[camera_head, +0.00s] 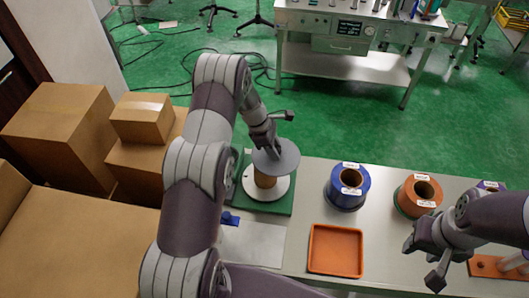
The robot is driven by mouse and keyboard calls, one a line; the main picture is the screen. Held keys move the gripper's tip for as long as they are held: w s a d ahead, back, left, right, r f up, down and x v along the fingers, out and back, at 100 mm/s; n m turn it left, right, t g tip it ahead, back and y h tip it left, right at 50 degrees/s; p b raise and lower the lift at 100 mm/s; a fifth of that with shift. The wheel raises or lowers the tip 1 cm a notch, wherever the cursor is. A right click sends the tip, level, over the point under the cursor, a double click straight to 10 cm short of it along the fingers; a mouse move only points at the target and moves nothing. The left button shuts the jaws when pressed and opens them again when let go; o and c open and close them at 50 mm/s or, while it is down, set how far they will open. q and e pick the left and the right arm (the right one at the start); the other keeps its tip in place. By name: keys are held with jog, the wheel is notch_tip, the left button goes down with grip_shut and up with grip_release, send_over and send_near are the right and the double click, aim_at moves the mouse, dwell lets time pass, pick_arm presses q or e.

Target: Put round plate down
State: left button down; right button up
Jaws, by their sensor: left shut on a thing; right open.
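The grey round plate (284,158) is in the head view, just left of the middle. My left gripper (272,146) is shut on it near its upper left edge. The plate is over a brown cylinder (265,180) that stands on a white round base (275,191). I cannot tell whether the plate touches the cylinder. The base sits on a green board (279,208) at the left end of the table. My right gripper (422,262) is open and empty near the table's front right.
A blue spool (347,187) and an orange spool (417,194) stand right of the plate. An empty orange tray (335,250) lies in front. A small blue thing (229,219) is beside the green board. Cardboard boxes (60,135) fill the left side.

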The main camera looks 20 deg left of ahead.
aim_at(262, 151)
pick_arm(q)
jog(key=a+f, duration=0.1)
jog(key=a+f+p, duration=0.1)
jog(key=a, duration=0.1)
jog(key=shift+a, duration=0.2)
jog(key=shift+f+p, duration=0.3)
jog(key=shift+p, duration=0.05)
notch_tip(262, 151, down, 3)
jog(key=shift+r+p, duration=0.1)
jog(key=shift+p, duration=0.6)
jog(key=shift+f, duration=0.35)
jog(key=shift+f+b, duration=0.2)
jog(key=shift+b, duration=0.2)
jog(key=c, duration=0.8)
grip_release()
jog(key=shift+o, duration=0.2)
